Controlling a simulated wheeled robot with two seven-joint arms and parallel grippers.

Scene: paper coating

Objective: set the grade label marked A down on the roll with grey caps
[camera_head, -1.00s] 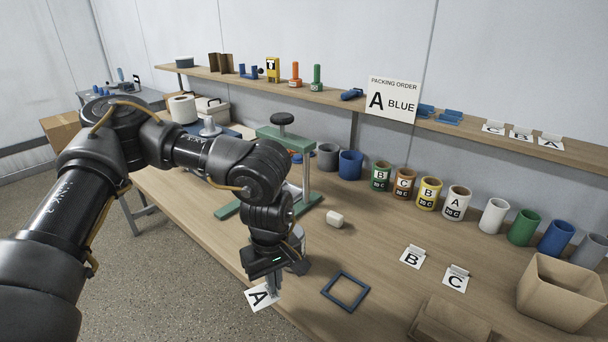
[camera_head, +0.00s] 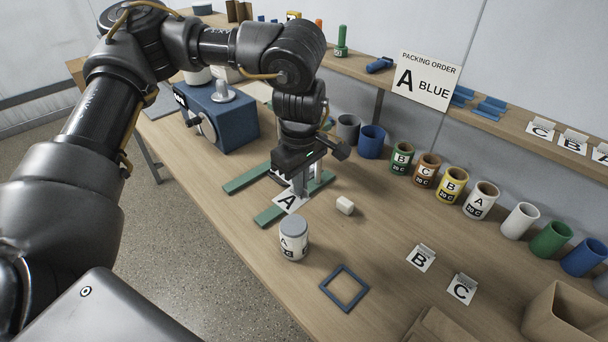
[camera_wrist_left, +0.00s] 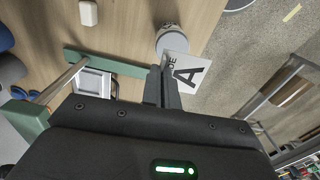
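The roll with grey caps (camera_head: 294,240) stands upright on the table, white with black lettering and a grey cap on top. My left gripper (camera_head: 299,190) is shut on the white grade label marked A (camera_head: 289,202), beyond the roll in the head view. The label hangs over the green stand's base, apart from the roll. In the left wrist view the label (camera_wrist_left: 187,74) sticks out from the shut fingers (camera_wrist_left: 160,92), and the roll's grey cap (camera_wrist_left: 168,40) shows just past it. My right gripper is in neither view.
A green stand (camera_head: 270,214) and a blue machine (camera_head: 225,118) are near my left arm. A white block (camera_head: 345,205), a blue square frame (camera_head: 344,288), and labels B (camera_head: 421,258) and C (camera_head: 462,289) lie to the right. Several rolls line the back.

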